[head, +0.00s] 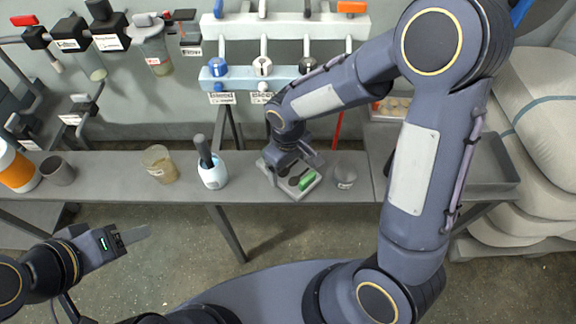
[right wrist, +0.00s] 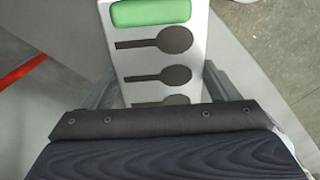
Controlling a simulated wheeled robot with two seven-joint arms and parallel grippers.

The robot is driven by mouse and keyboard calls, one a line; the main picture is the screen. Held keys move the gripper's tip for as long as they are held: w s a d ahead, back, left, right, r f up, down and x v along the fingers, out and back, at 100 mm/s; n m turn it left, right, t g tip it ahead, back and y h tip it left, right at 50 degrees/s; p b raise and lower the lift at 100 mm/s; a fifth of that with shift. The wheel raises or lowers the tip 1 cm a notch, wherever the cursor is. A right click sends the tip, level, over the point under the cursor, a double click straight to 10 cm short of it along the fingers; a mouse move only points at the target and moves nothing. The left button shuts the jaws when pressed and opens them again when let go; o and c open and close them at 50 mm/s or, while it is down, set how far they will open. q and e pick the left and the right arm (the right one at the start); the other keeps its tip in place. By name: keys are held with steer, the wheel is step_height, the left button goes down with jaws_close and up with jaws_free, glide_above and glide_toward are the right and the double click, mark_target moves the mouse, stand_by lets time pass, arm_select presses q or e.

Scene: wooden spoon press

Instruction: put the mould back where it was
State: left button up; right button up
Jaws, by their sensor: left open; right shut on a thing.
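The mould (right wrist: 156,60) is a pale block with dark spoon-shaped hollows and a green bar (right wrist: 152,12) at one end. In the head view the mould (head: 297,194) is at the grey bench's front edge, partly hidden by my right arm. My right gripper (right wrist: 160,88) is shut across the mould, one finger on each side; it also shows in the head view (head: 291,172). I cannot tell whether the mould touches the bench. My left gripper (head: 130,238) is open and empty in front of the bench, at the lower left.
On the grey bench (head: 110,185) stand a blue-white cup with a dark handle (head: 212,175), a tan beaker (head: 160,165) and a dark cup (head: 58,170) to the left. A small clear jar (head: 345,176) stands close right of the mould. A grey tray (head: 485,165) is further right.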

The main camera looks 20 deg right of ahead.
mark_target(288, 168)
steer(key=shift+f, duration=0.2)
steer(key=shift+f, duration=0.15)
steer(key=o, duration=1.6)
steer(key=shift+o, duration=0.2)
steer(key=shift+r, duration=0.35)
step_height(288, 168, up, 12)
steer(key=p, duration=0.2)
steer(key=s+d+r+m+t+y, duration=0.2)
steer(key=s+d+m, duration=0.1)
steer(key=s, duration=0.5)
steer(key=s+d+r+m+t+y, duration=0.1)
steer(key=s+d+r+m+t, duration=0.2)
steer(key=s, duration=0.5)
steer(key=shift+s+d+r+m+t+y, duration=0.2)
steer(key=shift+d+m+t+y, duration=0.15)
steer(key=shift+d+m, duration=0.65)
